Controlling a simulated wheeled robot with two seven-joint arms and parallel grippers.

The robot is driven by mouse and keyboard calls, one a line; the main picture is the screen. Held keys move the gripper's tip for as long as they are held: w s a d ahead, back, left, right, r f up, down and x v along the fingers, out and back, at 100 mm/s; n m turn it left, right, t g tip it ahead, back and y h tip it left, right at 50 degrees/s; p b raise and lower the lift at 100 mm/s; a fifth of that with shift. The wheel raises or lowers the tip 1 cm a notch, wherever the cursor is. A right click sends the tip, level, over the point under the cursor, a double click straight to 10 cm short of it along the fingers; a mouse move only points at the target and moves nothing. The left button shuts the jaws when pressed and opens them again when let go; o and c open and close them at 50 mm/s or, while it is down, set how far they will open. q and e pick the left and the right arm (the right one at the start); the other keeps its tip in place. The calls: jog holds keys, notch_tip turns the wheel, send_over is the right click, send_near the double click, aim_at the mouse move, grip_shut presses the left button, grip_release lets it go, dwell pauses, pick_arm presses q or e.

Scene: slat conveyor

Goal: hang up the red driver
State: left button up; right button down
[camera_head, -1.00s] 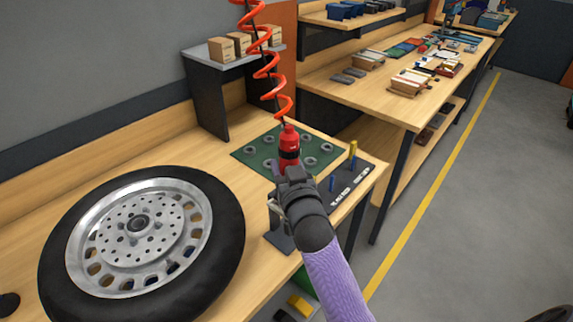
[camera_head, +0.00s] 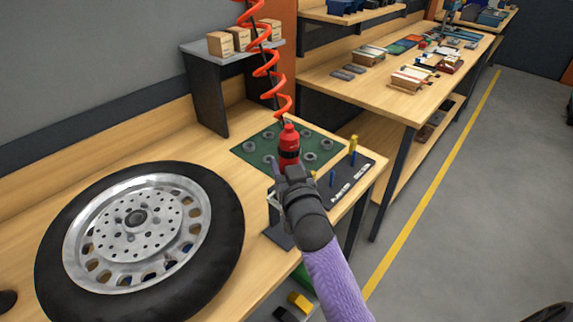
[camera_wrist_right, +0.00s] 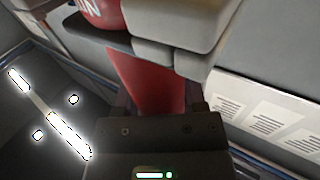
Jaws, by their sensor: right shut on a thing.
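The red driver (camera_head: 289,139) stands roughly upright in my right gripper (camera_head: 290,175), its red top with a black band showing above the jaws. My right gripper is shut on it, above the front part of the wooden bench. In the right wrist view the driver's red body (camera_wrist_right: 148,82) runs between the fingers. A coiled red hose (camera_head: 265,62) hangs from above and reaches down to the driver's top. The driver's lower end is hidden behind my gripper and wrist. I cannot make out a hook or hanger for it. My left gripper is out of view.
A wheel with a black tyre (camera_head: 223,240) lies on the bench at left. A green mat (camera_head: 245,150) with several grey rings and a dark tray (camera_head: 359,181) with yellow and blue pins lie around the driver. A dark stand (camera_head: 275,236) is at the bench's front edge.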

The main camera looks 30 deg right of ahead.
jog(key=shift+f, duration=0.1)
jog(key=shift+f, duration=0.15)
jog(key=c, duration=0.5)
grip_release()
jog(key=shift+c, duration=0.2)
jog(key=o, duration=0.5)
jog(key=shift+c, duration=0.2)
jog(key=s+a, duration=0.1)
jog(key=s, duration=0.8)
jog(key=shift+s+a+f+p, duration=0.2)
jog(key=shift+s+a+p, duration=0.1)
jog(key=shift+s+a, duration=0.1)
